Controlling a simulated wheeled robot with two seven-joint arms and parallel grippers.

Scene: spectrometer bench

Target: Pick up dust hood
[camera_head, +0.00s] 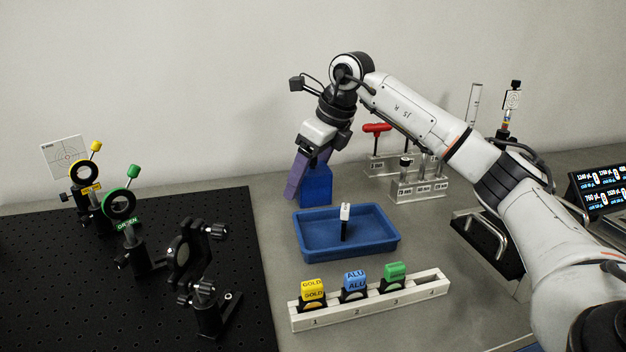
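A deep blue block-like piece (317,187), which looks like the dust hood, stands on the grey bench behind the blue tray. My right gripper (308,174) reaches down to it from above, its purple fingers angled down and to the left. One finger runs along the left side of the blue piece; the other is partly hidden at its top. I cannot tell whether the fingers touch it or are closed on it. My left gripper is not in view.
The blue tray (378,250) holds a small black-and-white upright item (345,222). A white numbered rack (420,290) stands in front. Optic mounts stand on the black breadboard (60,290) at left. A tool holder (418,188) is right of the gripper.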

